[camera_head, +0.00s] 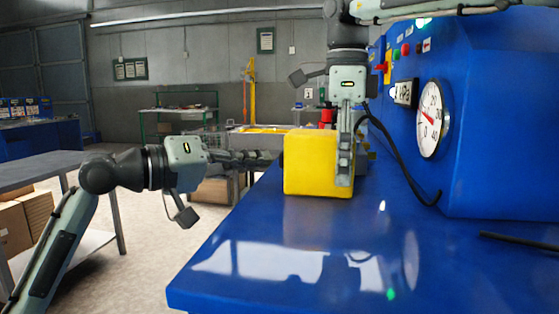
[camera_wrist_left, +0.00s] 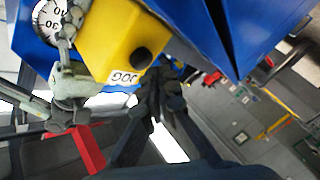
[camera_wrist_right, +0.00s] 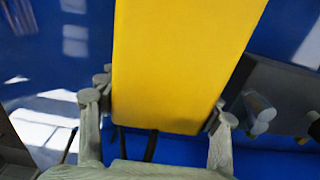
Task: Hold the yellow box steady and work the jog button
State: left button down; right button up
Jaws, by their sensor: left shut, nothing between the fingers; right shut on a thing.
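The yellow box (camera_head: 311,162) stands near the left edge of the blue bench. My right gripper (camera_head: 344,170) reaches down from above and is shut on the yellow box. In the right wrist view its fingers lie on either side of the yellow box (camera_wrist_right: 180,60). In the left wrist view a round black button (camera_wrist_left: 141,58) sits on the box's end face, beside a white label (camera_wrist_left: 125,76). My left gripper (camera_head: 268,156) is shut and empty, its fingers pointing at the box's left side. Its fingertips (camera_wrist_left: 158,92) are close to the button's face; contact cannot be told.
The blue bench top (camera_head: 270,235) is clear in front of the box. A blue machine with a round gauge (camera_head: 430,118) stands at the right, with a black cable (camera_head: 400,165) hanging beside it. A grey table (camera_head: 45,167) stands at the left.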

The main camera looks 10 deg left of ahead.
pick_arm(q)
jog(key=shift+a, duration=2.55)
pick_arm(e)
jog(key=o, duration=1.3)
jog(key=shift+o, duration=0.2)
jog(key=shift+r, duration=0.1)
notch_tip(320, 180, up, 7)
jog(key=shift+r, duration=0.15)
